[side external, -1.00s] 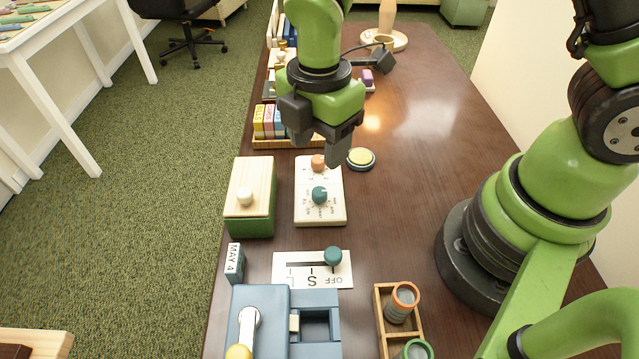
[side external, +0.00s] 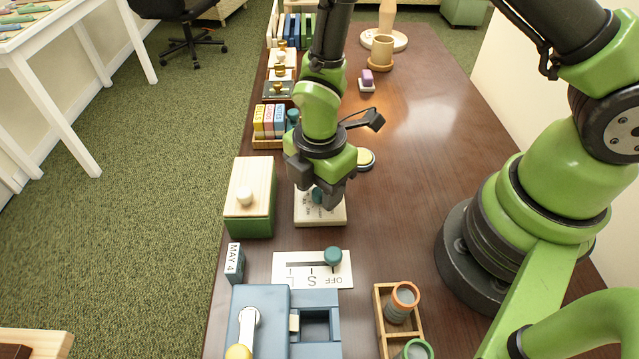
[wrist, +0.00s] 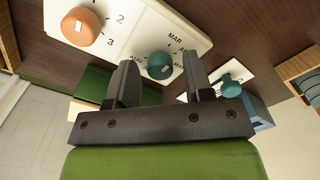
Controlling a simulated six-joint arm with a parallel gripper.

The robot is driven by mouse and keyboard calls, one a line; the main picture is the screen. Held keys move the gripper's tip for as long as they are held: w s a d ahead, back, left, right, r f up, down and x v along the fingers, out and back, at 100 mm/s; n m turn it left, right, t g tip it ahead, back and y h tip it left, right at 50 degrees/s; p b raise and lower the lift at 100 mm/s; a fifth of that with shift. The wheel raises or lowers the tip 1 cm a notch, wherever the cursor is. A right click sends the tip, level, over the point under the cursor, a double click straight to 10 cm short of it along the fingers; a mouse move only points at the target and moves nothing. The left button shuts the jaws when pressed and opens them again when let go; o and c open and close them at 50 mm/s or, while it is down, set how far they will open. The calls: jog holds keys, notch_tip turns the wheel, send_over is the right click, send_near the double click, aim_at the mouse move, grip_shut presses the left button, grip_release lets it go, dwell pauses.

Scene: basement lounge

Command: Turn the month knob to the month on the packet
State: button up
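The white dial panel (side external: 334,219) lies on the table under my gripper (side external: 321,200). Its teal month knob (side external: 317,194) is partly hidden by the fingers in the side view. In the wrist view the teal knob (wrist: 160,66) shows between the open fingertips, with month letters such as MAR and AUG around it. I cannot tell whether the fingers touch it. My gripper (wrist: 160,72) is open and holds nothing. Several upright packets (side external: 269,120), yellow, pink and blue, stand in a wooden tray; their print is too small to read.
An orange knob (wrist: 82,27) with numbers sits on the same panel. A green box (side external: 251,205) with a wooden lid stands left of it. A yellow-topped button (side external: 366,158) is behind right.

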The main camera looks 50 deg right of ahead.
jog(key=c, duration=0.7)
jog(key=shift+m, duration=0.4)
jog(key=m, duration=0.3)
jog(key=shift+m, duration=0.4)
jog(key=m, duration=0.9)
jog(key=shift+m, duration=2)
